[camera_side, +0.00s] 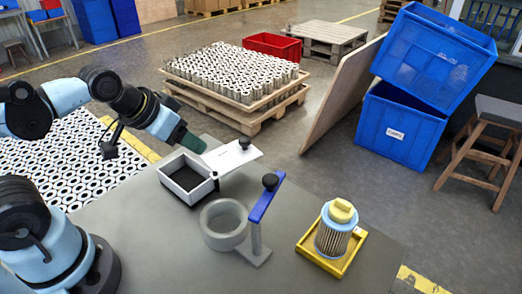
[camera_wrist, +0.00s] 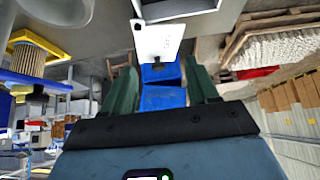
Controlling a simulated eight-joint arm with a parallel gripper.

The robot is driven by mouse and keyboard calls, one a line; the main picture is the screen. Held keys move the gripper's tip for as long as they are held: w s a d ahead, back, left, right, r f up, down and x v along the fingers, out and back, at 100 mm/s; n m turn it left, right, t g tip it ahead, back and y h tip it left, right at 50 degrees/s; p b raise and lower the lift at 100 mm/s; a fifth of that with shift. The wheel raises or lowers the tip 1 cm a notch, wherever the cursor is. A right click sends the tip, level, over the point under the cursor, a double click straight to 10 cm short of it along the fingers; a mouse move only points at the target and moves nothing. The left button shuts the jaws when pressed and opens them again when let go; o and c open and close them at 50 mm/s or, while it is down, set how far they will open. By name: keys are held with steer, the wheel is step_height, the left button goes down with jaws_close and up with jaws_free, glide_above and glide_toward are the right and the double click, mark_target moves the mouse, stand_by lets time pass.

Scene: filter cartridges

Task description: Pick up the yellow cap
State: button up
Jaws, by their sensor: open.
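The yellow cap (camera_side: 341,211) sits on top of an upright filter cartridge (camera_side: 332,240) with a pleated tan body and a light blue band under the cap. The cartridge stands in a yellow tray (camera_side: 308,247) at the right of the grey table. My gripper (camera_side: 190,141) is up and left of it, above the back of the table, well apart from the cap. In the wrist view my gripper (camera_wrist: 165,72) shows two green fingers spread apart with nothing between them. The cartridge body (camera_wrist: 28,61) and tray (camera_wrist: 52,43) show at that view's left edge.
A white open box with a dark inside (camera_side: 187,178) and a white plate with a black knob (camera_side: 232,157) are near my gripper. A grey ring (camera_side: 224,224) and a blue bar on a post (camera_side: 266,198) stand between box and cartridge. Blue crates (camera_side: 398,125) are on the floor.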

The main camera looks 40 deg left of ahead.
stand_by(0.3)
steer(key=shift+o, duration=1.4)
